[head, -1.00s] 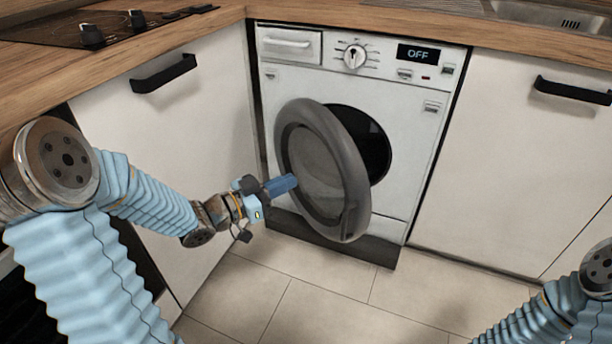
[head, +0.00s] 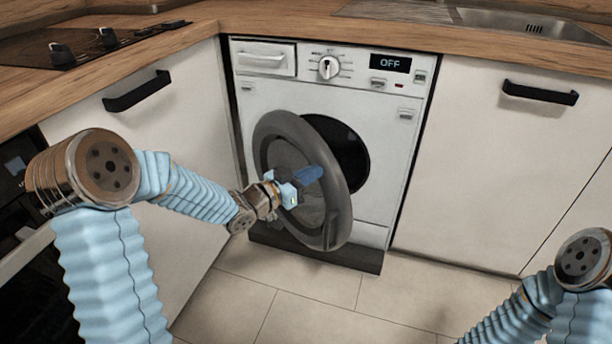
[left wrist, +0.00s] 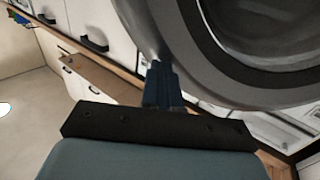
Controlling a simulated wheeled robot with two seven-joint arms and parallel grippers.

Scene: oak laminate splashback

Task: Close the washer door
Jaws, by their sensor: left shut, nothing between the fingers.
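The washer (head: 385,205) is white, with a display reading OFF. Its round grey door (head: 338,215) is hinged on the left and stands partly open, with the dark drum opening (head: 350,150) showing behind its right side. My left gripper (head: 314,173) is shut and empty, in front of the door's outer face in the head view. In the left wrist view its blue fingers (left wrist: 160,82) are together beside the door's grey rim (left wrist: 205,60). I cannot tell whether they touch the door. My right gripper is out of view; only part of that arm shows at lower right.
A white cabinet with a black handle (head: 137,91) stands left of the washer, and another with a handle (head: 540,92) stands right. A wooden worktop (head: 290,22) runs above, with a hob (head: 70,45) and sink (head: 530,22). The tiled floor (head: 300,295) in front is clear.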

